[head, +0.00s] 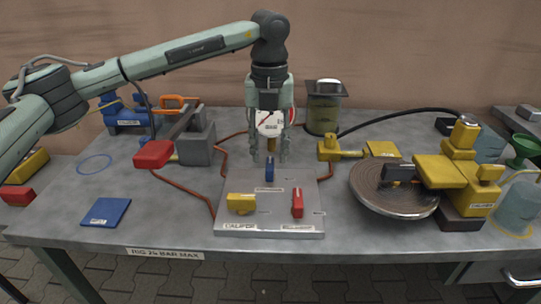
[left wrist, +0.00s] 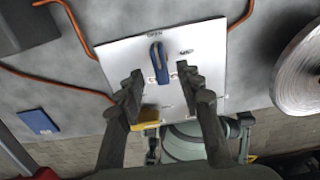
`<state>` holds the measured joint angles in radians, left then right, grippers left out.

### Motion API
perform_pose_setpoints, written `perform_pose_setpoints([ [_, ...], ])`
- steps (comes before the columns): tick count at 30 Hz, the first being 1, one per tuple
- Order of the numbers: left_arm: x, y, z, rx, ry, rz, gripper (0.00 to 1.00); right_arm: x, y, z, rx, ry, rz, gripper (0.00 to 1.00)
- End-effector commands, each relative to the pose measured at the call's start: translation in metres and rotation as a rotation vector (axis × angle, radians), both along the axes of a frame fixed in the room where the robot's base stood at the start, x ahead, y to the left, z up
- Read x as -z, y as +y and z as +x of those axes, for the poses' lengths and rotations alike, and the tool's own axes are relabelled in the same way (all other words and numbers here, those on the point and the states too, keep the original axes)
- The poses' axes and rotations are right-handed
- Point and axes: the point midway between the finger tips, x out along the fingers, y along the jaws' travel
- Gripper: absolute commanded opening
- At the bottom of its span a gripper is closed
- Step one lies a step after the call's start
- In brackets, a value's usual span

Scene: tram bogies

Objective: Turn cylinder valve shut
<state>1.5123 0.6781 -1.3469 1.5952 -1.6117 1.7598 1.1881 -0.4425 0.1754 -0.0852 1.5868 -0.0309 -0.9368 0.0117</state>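A blue lever (head: 269,170) stands on a grey metal plate (head: 270,222) in the middle of the table. The lever also shows in the left wrist view (left wrist: 157,62), under small print reading OPEN. A yellow block-shaped handle (head: 241,204) and a red one (head: 298,203) are nearer the plate's front edge. My left gripper (head: 270,155) points down just above and behind the blue lever. In the left wrist view its two fingers are apart, either side of the lever's near end, with no contact visible. I cannot tell from print which handle is the cylinder valve.
A round gauge (head: 271,122) is partly hidden behind my left gripper. Left are a grey block with a red end (head: 154,154) and a blue pad (head: 106,212). Right are a coiled disc (head: 394,203) and yellow blocks (head: 440,171). Reddish cables (head: 184,188) flank the plate.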

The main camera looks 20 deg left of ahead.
Motion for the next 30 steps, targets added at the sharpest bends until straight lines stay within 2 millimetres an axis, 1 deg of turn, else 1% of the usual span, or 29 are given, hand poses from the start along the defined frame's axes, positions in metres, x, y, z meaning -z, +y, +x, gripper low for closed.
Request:
perform_pose_setpoints([
  [1, 0.007, 0.0, 0.0, 0.0, 0.002, -0.001, 0.36, 0.002, -0.001, -0.002, -0.002, 0.002, -0.002, 0.4],
  [3, 0.015, 0.0, 0.0, -0.001, 0.001, 0.001, 0.36, 0.005, -0.002, -0.004, -0.006, 0.006, -0.004, 0.4],
  [6, 0.023, 0.001, 0.0, -0.001, 0.0, 0.0, 0.36, 0.008, -0.002, -0.006, -0.008, 0.009, -0.006, 0.4],
  [10, 0.027, 0.0, 0.0, -0.001, 0.0, -0.001, 0.36, 0.01, -0.003, -0.008, -0.009, 0.01, -0.007, 0.4],
  [15, 0.027, 0.0, 0.0, -0.001, -0.001, -0.001, 0.36, 0.011, -0.002, -0.007, -0.009, 0.009, -0.006, 0.4],
  [16, 0.027, 0.0, 0.0, -0.001, -0.001, -0.001, 0.35, 0.01, -0.002, -0.007, -0.009, 0.009, -0.006, 0.4],
  [17, 0.027, 0.0, 0.0, -0.001, -0.001, -0.001, 0.31, 0.01, -0.002, -0.007, -0.009, 0.009, -0.006, 0.4],
  [24, 0.027, 0.0, 0.0, -0.001, -0.001, -0.001, 0.01, 0.01, -0.002, -0.007, -0.009, 0.009, -0.006, 0.4],
  [25, 0.027, 0.0, 0.0, -0.001, -0.001, -0.001, 0.0, 0.01, -0.002, -0.007, -0.009, 0.01, -0.007, 0.4],
  [30, 0.027, 0.0, 0.0, 0.0, -0.001, 0.0, 0.0, 0.01, -0.002, -0.007, -0.009, 0.01, -0.007, 0.4],
])
